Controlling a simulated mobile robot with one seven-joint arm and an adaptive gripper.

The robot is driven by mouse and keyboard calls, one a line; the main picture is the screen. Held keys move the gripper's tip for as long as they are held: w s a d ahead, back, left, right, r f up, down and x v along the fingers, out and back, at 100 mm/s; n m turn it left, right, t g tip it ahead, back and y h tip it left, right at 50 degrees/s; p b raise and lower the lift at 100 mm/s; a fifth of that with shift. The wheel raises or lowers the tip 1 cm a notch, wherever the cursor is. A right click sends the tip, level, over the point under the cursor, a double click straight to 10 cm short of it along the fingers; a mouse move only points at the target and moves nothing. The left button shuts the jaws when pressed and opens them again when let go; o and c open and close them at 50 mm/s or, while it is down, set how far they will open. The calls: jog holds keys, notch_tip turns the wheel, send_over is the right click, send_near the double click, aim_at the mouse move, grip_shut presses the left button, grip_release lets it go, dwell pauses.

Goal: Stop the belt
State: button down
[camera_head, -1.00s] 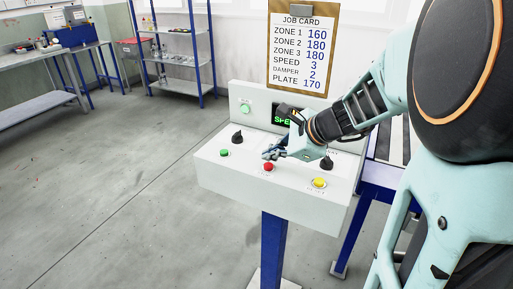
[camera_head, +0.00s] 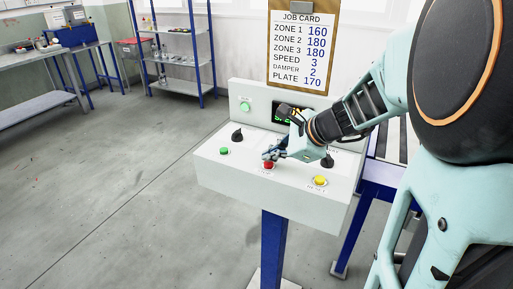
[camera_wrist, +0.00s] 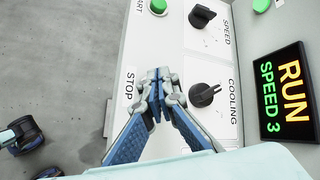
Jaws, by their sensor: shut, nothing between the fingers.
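The control box (camera_head: 225,180) stands on a blue post. Its red button (camera_head: 268,166) is on the sloped top, between the green button (camera_head: 224,151) and the yellow button (camera_head: 320,181). My gripper (camera_head: 270,155) is shut and empty, with its fingertips at the red button, partly covering it; whether they touch cannot be told. In the wrist view my gripper (camera_wrist: 154,82) is beside the STOP label (camera_wrist: 129,88) and hides the red button. The display (camera_wrist: 284,92) reads RUN, SPEED 3.
Black knobs marked SPEED (camera_wrist: 202,16) and COOLING (camera_wrist: 204,94) sit close to my fingers. A job card (camera_head: 302,50) hangs behind the box. A shelf rack (camera_head: 180,50) and a workbench (camera_head: 45,62) stand at the back left. The floor at left is clear.

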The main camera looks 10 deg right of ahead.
aim_at(270, 164)
jog(key=shift+f+b, duration=0.45)
jog(key=shift+f, duration=0.05)
dwell(0.6)
dwell(0.3)
jog(key=shift+r+p, duration=0.75)
jog(key=shift+r, duration=0.2)
notch_tip(270, 164, up, 5)
jog(key=p, duration=0.4)
dwell(0.3)
